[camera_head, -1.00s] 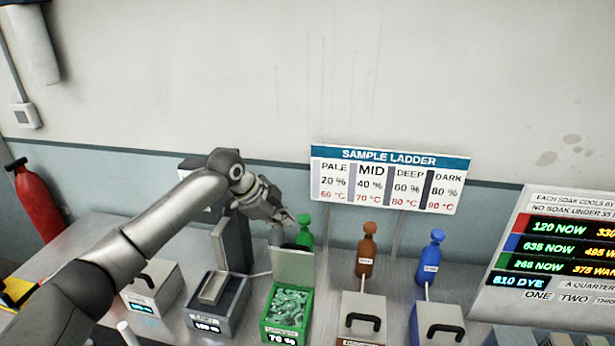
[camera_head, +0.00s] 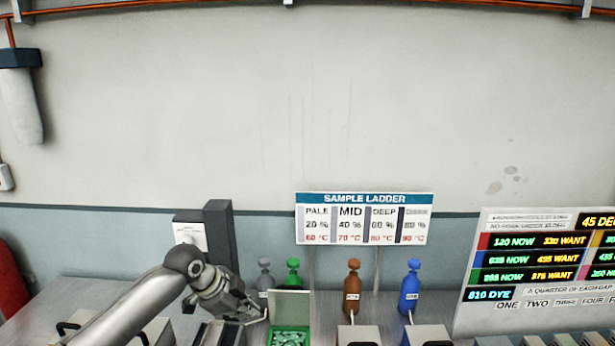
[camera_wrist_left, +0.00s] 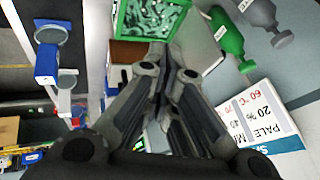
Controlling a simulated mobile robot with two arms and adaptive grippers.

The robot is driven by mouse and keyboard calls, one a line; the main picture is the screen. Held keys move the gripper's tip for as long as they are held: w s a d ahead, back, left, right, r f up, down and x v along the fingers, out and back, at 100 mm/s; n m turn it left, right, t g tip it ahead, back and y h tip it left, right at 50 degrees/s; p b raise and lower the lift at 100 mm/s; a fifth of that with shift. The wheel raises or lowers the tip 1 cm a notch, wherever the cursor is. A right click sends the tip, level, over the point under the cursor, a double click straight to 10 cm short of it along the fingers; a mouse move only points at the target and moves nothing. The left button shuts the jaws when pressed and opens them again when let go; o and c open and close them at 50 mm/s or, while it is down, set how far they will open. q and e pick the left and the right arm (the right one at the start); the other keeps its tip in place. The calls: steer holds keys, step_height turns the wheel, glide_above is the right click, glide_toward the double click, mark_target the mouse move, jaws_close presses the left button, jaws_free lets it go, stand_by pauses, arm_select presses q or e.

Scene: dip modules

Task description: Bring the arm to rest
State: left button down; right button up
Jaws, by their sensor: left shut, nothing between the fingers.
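My left arm comes in from the lower left in the head view. Its gripper (camera_head: 254,315) is above the bench, just left of the green bin (camera_head: 290,337) with its pale lid raised. The gripper is shut with nothing in it. In the left wrist view the closed fingers (camera_wrist_left: 160,75) point toward the green bin (camera_wrist_left: 123,28), which holds greenish pieces. My right gripper is in neither view.
Grey, green (camera_head: 293,272), brown (camera_head: 353,287) and blue (camera_head: 411,287) bottles stand behind the bins. The sample ladder sign (camera_head: 364,218) stands behind them, and a display board (camera_head: 545,265) is at the right. A dark column (camera_head: 222,236) stands behind the arm.

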arm_select(q)
steer(key=s+d+f+n, duration=0.3)
steer(key=s+f, duration=0.4)
steer(key=s, duration=0.3)
steer(key=s+d+f+n, duration=0.2)
steer(key=s+d+f, duration=0.2)
steer(key=s+f, duration=0.5)
steer(key=s+a+r+n+y, duration=0.1)
steer(key=s+a+n+y, duration=0.1)
steer(key=s+a+n, duration=0.65)
steer(key=s+a+r+n+y, duration=0.15)
steer(key=s+a, duration=0.35)
steer(key=s, duration=0.8)
step_height(320, 180, down, 35)
steer(key=s+g+b, duration=0.2)
steer(key=b, duration=0.5)
steer(key=s+a+f+b, duration=0.1)
steer(key=s+f+b, duration=0.1)
steer(key=s+f, duration=0.6)
steer(key=s+a+f+g+b, duration=0.1)
steer(key=s+f+b, duration=0.2)
steer(key=s+f, duration=0.5)
step_height(320, 180, down, 5)
steer(key=shift+a+r+y+b, duration=0.2)
steer(key=shift+a+y+b, duration=0.15)
steer(key=shift+y, duration=0.1)
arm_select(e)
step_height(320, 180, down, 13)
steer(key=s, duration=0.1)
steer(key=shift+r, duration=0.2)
